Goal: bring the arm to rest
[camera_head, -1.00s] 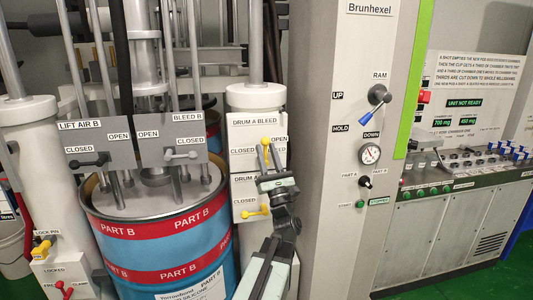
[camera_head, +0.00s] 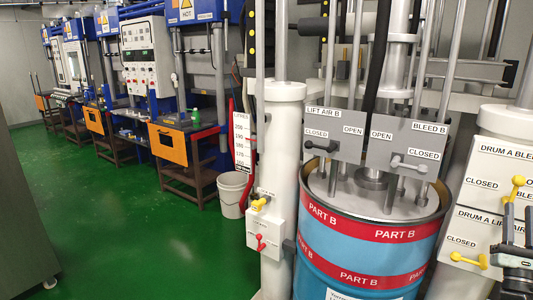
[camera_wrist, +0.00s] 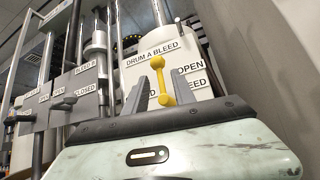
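My gripper (camera_head: 518,212) is at the right edge of the head view, in front of the DRUM A panel (camera_head: 487,195). Its arm is cut off there. In the wrist view my gripper (camera_wrist: 161,82) has its two grey fingers apart. The yellow DRUM A BLEED handle (camera_wrist: 159,64) shows between and beyond them, standing nearly upright. Whether the fingers touch it I cannot tell. The same yellow handle (camera_head: 516,186) shows just above the fingertips in the head view. A second yellow handle (camera_head: 470,260), on the DRUM A LIFT AIR plate, points left toward CLOSED.
The PART B drum (camera_head: 370,240) and a white column (camera_head: 280,150) stand left of the gripper. A white bucket (camera_head: 233,193) and a row of presses (camera_head: 150,60) stand farther left. The green floor (camera_head: 130,225) is open there. A grey wall (camera_wrist: 270,60) is close on the wrist view's right.

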